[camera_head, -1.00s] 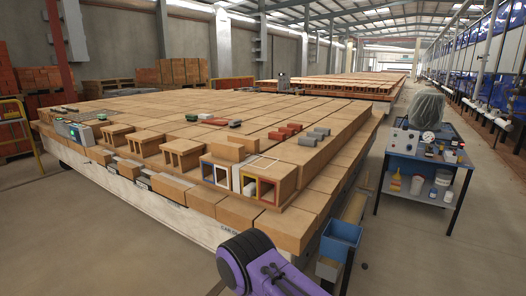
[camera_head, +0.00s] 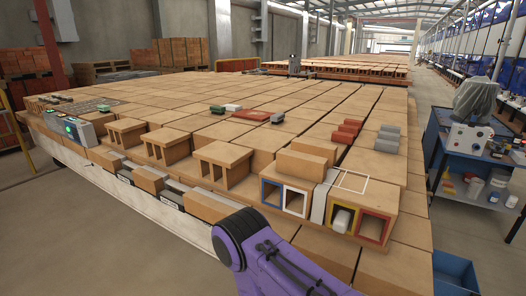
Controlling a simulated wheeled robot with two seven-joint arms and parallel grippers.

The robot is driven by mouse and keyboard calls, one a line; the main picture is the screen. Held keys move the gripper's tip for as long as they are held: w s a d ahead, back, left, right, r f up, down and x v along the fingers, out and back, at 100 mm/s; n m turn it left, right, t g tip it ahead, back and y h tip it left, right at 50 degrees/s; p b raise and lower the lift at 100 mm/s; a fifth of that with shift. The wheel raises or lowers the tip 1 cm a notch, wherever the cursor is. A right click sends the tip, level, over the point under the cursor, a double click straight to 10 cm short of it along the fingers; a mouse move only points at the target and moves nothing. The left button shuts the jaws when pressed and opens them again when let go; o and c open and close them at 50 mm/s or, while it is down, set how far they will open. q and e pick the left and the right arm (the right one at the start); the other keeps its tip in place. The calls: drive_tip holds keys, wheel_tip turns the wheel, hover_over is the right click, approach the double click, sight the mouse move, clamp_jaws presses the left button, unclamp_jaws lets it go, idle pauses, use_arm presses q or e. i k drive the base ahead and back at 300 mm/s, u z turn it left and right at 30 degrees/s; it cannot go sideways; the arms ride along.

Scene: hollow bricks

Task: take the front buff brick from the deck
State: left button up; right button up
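Two buff bricks lie close together on the tan deck (camera_head: 255,132). The front buff brick (camera_head: 301,166) is nearer to me, above the blue-framed and white-framed openings, and the rear buff brick (camera_head: 315,147) is just behind it. Both rest flat, with nothing on top. A purple arm link of mine shows at the bottom, in front of the deck's near edge. Neither of my grippers is in view.
Blue (camera_head: 264,191), white (camera_head: 295,201), yellow (camera_head: 331,222) and red (camera_head: 374,229) frames edge openings in the front; a pale block (camera_head: 342,219) sits in the yellow one. A blue cart (camera_head: 470,165) stands right.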

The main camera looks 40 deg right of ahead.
sight(311, 168)
drive_tip(key=i, duration=1.6)
drive_tip(key=z, duration=2.05)
